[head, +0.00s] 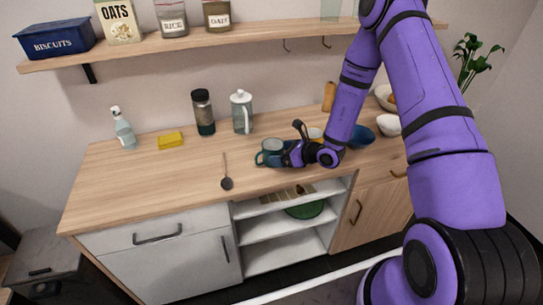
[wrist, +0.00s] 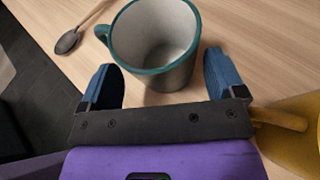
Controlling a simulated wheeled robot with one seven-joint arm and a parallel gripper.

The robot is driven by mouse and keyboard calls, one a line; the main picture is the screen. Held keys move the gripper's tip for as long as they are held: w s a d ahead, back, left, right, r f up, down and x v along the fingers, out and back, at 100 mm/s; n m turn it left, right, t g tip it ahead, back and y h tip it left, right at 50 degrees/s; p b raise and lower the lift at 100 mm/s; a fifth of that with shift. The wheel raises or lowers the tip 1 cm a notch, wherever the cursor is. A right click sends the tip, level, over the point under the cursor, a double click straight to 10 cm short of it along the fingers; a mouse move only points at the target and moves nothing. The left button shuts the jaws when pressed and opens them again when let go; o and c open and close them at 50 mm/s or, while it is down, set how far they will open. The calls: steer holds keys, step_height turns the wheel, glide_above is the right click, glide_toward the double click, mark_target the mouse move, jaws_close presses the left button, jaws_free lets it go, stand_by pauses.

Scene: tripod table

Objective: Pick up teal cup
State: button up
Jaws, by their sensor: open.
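The teal cup (wrist: 165,65) stands upright on the wooden counter in the wrist view, with a grey body, a teal rim and its handle at the left. In the head view the cup (head: 271,147) is at the middle of the counter, partly hidden by my gripper. My gripper (wrist: 162,82) is open, with one blue finger at the left and one at the right of the cup's near side. I see no clear contact between the fingers and the cup. In the head view my gripper (head: 289,154) reaches the cup from the right.
A dark spoon (head: 226,183) lies left of the cup. A yellow cup (wrist: 290,130) is close at my gripper's right. A teal bowl (head: 361,136) and white bowl (head: 388,125) stand farther right. A pitcher (head: 241,112) and dark jar (head: 203,112) stand behind. The counter's left side is mostly clear.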

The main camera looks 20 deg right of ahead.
mark_target(265, 145)
steer(key=x, duration=0.2)
steer(key=shift+w+a+f, duration=0.15)
steer(key=shift+w+a, duration=0.05)
steer(key=shift+w, duration=0.05)
steer(key=c, duration=0.8)
steer(key=shift+c, duration=0.2)
steer(key=shift+r, duration=0.9)
step_height(265, 145, up, 2)
steer(key=shift+s+d+r, duration=0.1)
steer(key=shift+d, duration=0.05)
steer(key=s+d+r, duration=0.1)
steer(key=s+d, duration=0.9)
steer(key=s, duration=0.1)
steer(key=shift+s+d, duration=0.2)
steer(key=shift+s, duration=0.15)
